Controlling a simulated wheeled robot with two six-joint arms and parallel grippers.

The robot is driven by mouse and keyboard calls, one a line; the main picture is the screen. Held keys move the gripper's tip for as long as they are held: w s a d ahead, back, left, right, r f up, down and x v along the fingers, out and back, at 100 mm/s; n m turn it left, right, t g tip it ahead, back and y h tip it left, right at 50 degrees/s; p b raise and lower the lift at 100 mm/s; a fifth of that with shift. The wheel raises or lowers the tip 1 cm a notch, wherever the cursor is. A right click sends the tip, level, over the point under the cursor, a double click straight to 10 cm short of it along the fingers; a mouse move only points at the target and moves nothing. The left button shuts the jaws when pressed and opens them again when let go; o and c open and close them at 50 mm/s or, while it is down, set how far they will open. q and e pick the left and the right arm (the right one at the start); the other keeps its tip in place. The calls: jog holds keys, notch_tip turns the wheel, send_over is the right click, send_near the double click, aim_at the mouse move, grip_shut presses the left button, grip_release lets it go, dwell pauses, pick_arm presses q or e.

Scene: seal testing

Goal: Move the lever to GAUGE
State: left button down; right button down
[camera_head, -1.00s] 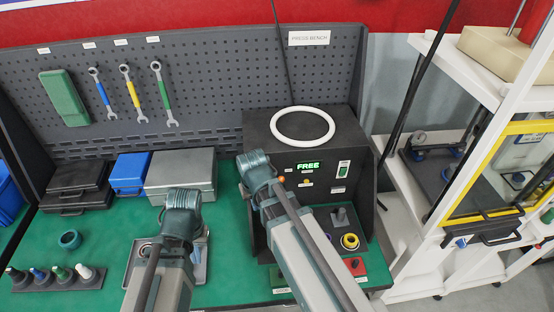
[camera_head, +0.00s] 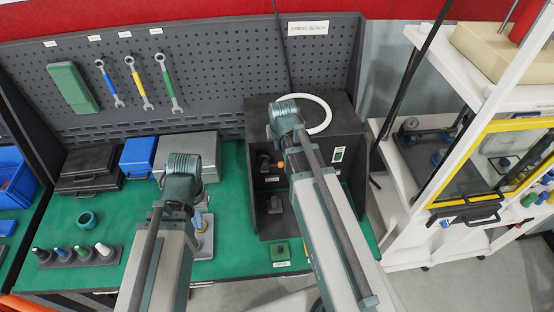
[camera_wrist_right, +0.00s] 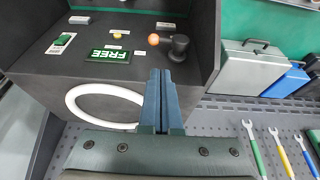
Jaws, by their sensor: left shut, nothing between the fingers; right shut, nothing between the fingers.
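The lever (camera_wrist_right: 178,46) has a dark round pivot and an orange ball knob, on the front of the dark press box (camera_head: 345,115). In the right wrist view, which is upside down, its knob points left. A green display (camera_wrist_right: 108,56) beside it reads FREE. The lever also shows in the head view (camera_head: 265,161), partly behind my right arm. My right gripper (camera_wrist_right: 161,72) is shut and empty, its fingertips just short of the lever and apart from it in the picture. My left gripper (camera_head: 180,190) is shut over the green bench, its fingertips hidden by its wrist.
A white ring (camera_head: 318,127) lies on top of the box. Grey, blue and black cases stand left of it. A small tray (camera_head: 203,246) lies below my left gripper. A white rack (camera_head: 400,190) stands at the right.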

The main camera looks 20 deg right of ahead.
pick_arm(q)
jog(key=shift+f, duration=0.15)
pick_arm(e)
jog(key=shift+f, duration=0.15)
